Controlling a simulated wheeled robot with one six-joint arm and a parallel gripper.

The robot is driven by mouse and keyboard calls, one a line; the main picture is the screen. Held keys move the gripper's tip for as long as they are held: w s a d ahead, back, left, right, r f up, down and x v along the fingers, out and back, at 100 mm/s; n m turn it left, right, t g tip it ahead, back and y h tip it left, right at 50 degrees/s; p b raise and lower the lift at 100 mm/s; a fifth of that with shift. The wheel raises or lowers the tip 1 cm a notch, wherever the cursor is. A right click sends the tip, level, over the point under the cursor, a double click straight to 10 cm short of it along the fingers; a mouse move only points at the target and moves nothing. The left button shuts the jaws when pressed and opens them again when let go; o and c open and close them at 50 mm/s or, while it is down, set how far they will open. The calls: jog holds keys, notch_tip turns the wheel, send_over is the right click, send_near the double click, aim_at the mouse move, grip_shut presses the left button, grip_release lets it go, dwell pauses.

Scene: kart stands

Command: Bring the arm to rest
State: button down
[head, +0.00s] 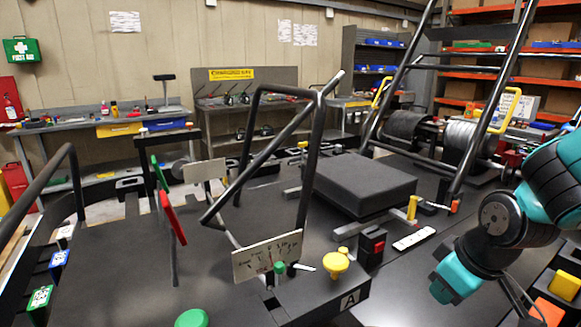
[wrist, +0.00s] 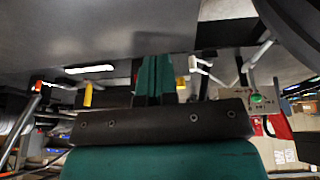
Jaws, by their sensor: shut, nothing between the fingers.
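My arm (head: 505,220), teal and dark grey, is bent at the right side of the head view, above the right part of the black kart stand. In the wrist view my gripper (wrist: 153,78) shows as two teal fingers close together, shut and empty. They stick out beyond a dark bracket (wrist: 160,122). The fingers touch nothing that I can make out. I cannot clearly make out the fingertips in the head view.
The black stand carries a grey block (head: 362,185), a white dial plate (head: 268,256), a yellow knob (head: 336,263), a red pedal (head: 172,217) and a tubular frame (head: 262,125). A white strip (head: 414,239) lies left of my arm. An orange block (head: 548,312) stands at lower right.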

jog(key=s+d+r+m+h, duration=0.1)
jog(key=s+d+m, duration=0.3)
jog(key=m, duration=0.1)
jog(key=s+a+r+n+g+y, duration=0.1)
jog(key=s+a+r+n, duration=0.1)
jog(key=s+a, duration=0.1)
jog(key=s+a+r+n+g+y, duration=0.1)
jog(key=s+a+r, duration=0.2)
jog(key=a, duration=0.3)
jog(key=s+a+r+n+g+y, duration=0.1)
jog(key=s+a+r+n, duration=0.1)
jog(key=s+a, duration=0.2)
jog(key=shift+s+a+r+n+y, duration=0.3)
jog(key=shift+a+r, duration=0.1)
jog(key=shift+a, duration=0.25)
jog(key=shift+s+a+g, duration=0.15)
jog(key=shift+s+g, duration=0.05)
jog(key=shift+g, duration=0.1)
jog(key=shift+s, duration=0.1)
